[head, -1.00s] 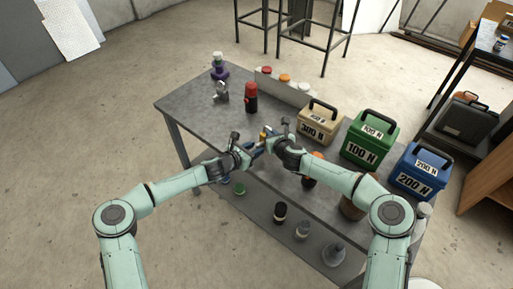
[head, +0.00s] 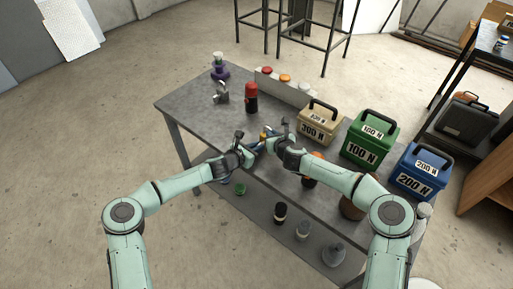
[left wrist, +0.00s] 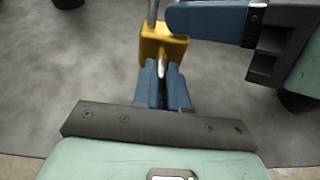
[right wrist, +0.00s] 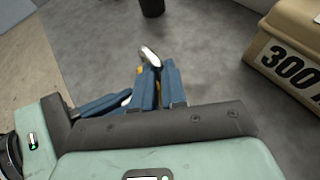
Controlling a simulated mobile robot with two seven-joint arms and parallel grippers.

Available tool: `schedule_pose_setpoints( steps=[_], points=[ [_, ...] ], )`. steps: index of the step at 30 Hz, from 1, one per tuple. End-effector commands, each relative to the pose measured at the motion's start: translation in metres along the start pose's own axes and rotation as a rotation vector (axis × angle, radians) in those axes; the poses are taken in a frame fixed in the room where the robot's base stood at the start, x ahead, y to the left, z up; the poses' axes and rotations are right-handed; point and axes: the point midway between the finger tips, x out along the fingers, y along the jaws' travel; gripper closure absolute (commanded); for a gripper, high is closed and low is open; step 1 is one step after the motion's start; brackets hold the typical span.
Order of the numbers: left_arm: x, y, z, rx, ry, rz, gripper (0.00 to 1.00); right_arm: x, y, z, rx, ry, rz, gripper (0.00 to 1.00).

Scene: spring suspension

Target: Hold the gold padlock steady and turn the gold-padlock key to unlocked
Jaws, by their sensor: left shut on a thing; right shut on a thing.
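The gold padlock (head: 263,134) is held above the near edge of the grey table, between my two grippers. In the left wrist view its gold body (left wrist: 163,44) shows with the shackle pointing up. My right gripper (head: 271,145) is shut on the padlock near its shackle; the curved silver shackle (right wrist: 149,55) sticks out past its fingers in the right wrist view. My left gripper (left wrist: 166,82) is shut on the silver key (left wrist: 162,71), whose visible part meets the padlock's lower end. The fingers hide most of the key, so its turn angle is unclear.
On the table (head: 195,108) stand a red-and-black bottle (head: 251,98), a silver clamp-like piece (head: 221,92) and a purple item (head: 219,72). Beige (head: 318,123), green (head: 370,138) and blue (head: 418,171) weight boxes line the right side. Several bottles stand on the lower shelf.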

Motion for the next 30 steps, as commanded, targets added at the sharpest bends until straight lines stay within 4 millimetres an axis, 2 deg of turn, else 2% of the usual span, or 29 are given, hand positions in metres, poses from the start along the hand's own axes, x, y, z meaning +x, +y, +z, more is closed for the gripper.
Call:
schedule_pose_setpoints(
  steps=[21,30],
  points=[
    [0.0012,-0.0060,-0.0047,0.391,0.005,0.143,1.00,-0.0001,0.0007,0.0002,0.002,-0.001,0.001,1.00],
    [0.0012,-0.0061,-0.0055,0.481,0.006,0.177,1.00,-0.0002,0.0008,0.0003,0.002,-0.001,0.002,1.00]
  ],
)
